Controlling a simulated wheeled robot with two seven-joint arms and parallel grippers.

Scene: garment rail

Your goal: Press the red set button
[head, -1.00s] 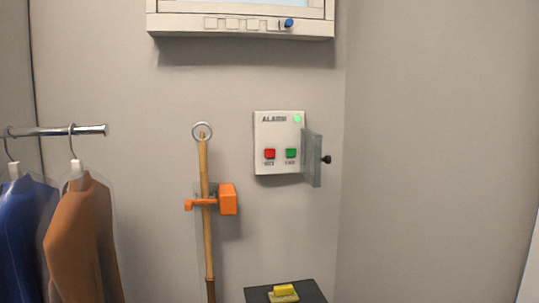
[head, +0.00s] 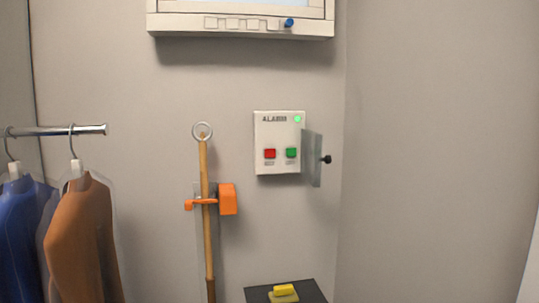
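The red set button (head: 270,154) is on the left of the white alarm panel (head: 263,138) on the back wall. A green button (head: 291,153) sits to its right. A green lamp (head: 297,119) glows at the panel's top right. The panel's clear cover (head: 313,160) with a black knob (head: 326,159) stands swung open to the right, leaving both buttons uncovered. Neither of my grippers is in view.
A wooden pole (head: 205,230) hangs in an orange holder (head: 228,199) left of the panel. Garments (head: 82,240) hang on a rail (head: 80,130) at the left. A dark surface (head: 313,290) with a yellow object (head: 284,292) is below. A screen unit (head: 180,24) is above.

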